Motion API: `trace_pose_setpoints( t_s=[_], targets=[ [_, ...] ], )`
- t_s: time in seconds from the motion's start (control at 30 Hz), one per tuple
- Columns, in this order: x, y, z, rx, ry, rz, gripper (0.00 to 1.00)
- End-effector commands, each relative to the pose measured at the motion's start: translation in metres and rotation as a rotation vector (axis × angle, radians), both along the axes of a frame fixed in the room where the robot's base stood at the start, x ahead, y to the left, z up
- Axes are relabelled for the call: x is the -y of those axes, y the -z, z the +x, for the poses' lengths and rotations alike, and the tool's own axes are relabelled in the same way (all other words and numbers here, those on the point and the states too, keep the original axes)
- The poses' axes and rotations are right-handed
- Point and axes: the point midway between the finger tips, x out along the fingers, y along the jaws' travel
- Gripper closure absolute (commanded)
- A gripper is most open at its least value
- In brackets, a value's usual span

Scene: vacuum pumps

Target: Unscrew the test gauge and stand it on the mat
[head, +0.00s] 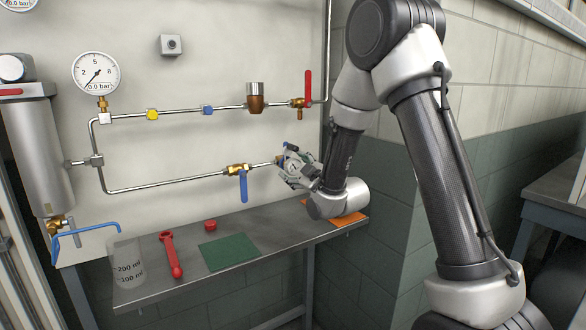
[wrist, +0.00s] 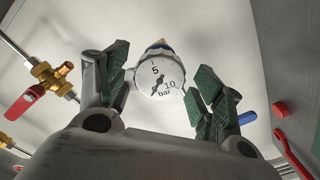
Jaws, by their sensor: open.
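The test gauge (wrist: 160,76), a small round white dial marked 5, 10 and bar, sits between my fingers in the wrist view. Behind it is a blue and brass fitting. In the head view it is mostly hidden by my gripper (head: 294,170) at the right end of the lower pipe. My gripper (wrist: 160,68) is open, with a green-padded finger on each side of the gauge and a visible gap to each. A green mat (head: 229,252) lies bare on the grey bench. An orange mat (head: 350,218) lies at the bench's right end, partly behind my arm.
A blue-handled valve (head: 243,185) hangs left of my gripper, and a red-handled valve (head: 308,90) is above. The bench (head: 205,280) also holds a beaker (head: 128,264), a red wrench (head: 171,255) and a red cap (head: 210,225). A larger gauge (head: 96,73) is upper left.

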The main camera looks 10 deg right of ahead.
Motion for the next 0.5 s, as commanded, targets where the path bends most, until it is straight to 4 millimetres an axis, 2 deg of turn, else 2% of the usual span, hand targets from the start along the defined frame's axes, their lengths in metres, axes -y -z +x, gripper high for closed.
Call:
trace_pose_setpoints(
  t_s=[0.1,0.2,0.43,0.5],
  targets=[
    [0.005,0.000,-0.016,0.000,0.000,0.000,0.33],
    [0.007,0.000,-0.022,0.000,0.000,0.000,0.33],
    [0.008,0.000,-0.024,0.000,0.000,0.000,0.33],
    [0.008,0.000,-0.023,-0.001,0.001,0.001,0.36]
  ],
)
